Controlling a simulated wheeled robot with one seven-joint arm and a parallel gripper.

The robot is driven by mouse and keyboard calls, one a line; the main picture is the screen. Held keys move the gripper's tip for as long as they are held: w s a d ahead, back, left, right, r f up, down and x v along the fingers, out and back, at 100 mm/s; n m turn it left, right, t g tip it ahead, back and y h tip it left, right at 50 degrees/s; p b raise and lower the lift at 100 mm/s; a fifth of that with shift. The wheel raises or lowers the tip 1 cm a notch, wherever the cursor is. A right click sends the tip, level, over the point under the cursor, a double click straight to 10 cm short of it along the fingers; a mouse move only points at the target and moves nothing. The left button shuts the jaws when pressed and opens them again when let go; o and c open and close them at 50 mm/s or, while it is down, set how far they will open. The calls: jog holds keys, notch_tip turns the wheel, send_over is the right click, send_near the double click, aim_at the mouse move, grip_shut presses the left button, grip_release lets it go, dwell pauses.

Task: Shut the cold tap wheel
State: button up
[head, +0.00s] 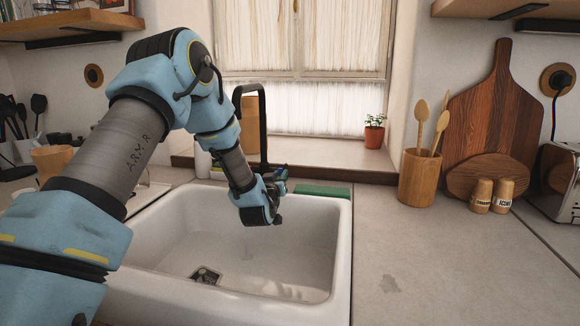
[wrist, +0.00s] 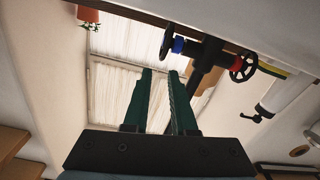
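The cold tap wheel (wrist: 167,42) is a black spoked wheel beside a blue collar at the top of the wrist view. A second black wheel (wrist: 243,67) with a red collar sits across the black tap body (wrist: 207,55). In the head view the tall black spout (head: 262,125) rises behind the sink, and my arm largely hides the wheels. My gripper (wrist: 160,72) has two dark green fingers with a gap between them. It is open and empty, and the fingertips appear apart from the cold wheel. In the head view it is above the sink's back part, its fingers mostly hidden.
The white sink (head: 343,245) lies below my arm. A green sponge-like block (head: 322,190) is on its back right. A potted plant (head: 374,132) stands on the sill. A wooden utensil cup (head: 420,178) and two shakers (head: 491,195) stand right. The right counter front is clear.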

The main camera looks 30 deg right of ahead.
jog(key=p+x, duration=0.2)
jog(key=x, duration=0.5)
jog(key=shift+w+d, duration=0.1)
jog(key=shift+w, duration=0.2)
grip_shut()
